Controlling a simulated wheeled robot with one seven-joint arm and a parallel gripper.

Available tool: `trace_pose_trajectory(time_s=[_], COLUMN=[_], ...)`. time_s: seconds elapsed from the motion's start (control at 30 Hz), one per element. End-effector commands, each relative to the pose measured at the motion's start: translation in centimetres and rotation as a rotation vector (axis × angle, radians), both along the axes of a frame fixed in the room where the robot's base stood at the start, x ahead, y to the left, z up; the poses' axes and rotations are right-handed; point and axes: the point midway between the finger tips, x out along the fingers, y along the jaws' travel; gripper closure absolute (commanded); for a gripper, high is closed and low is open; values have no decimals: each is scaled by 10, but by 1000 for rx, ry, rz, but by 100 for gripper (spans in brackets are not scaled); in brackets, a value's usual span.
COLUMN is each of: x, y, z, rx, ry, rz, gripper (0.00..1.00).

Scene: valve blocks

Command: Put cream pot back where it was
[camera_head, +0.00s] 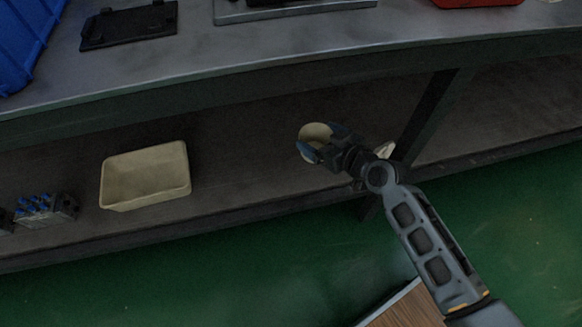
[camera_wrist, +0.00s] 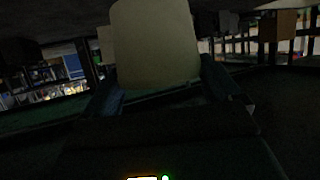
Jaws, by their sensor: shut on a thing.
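The cream pot (camera_head: 316,131) is over the lower shelf of the workbench in the head view, right of the shelf's middle. My gripper (camera_head: 323,146) is shut on it, with the blue fingers at its sides. In the wrist view the pot (camera_wrist: 155,45) fills the top middle, between the two fingers (camera_wrist: 165,95). The gripper hides part of the pot in the head view. I cannot tell whether the pot's base touches the shelf.
A cream tray (camera_head: 145,203) sits on the lower shelf (camera_head: 240,165) to the left, with a valve block (camera_head: 45,210) beyond it. A dark table leg (camera_head: 428,115) stands right of my gripper. A pale object (camera_head: 385,150) shows partly behind my wrist. The shelf between tray and pot is clear.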

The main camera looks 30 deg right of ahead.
Motion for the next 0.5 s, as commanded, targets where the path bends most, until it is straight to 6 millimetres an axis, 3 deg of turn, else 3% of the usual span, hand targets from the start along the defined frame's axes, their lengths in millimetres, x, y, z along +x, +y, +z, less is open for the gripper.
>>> trace_pose_trajectory(time_s=[0.3,0.5], x=[29,40], y=[59,82], z=[-39,-54], rx=[0,1], ry=[0,0], rz=[0,0], gripper=[39,39])
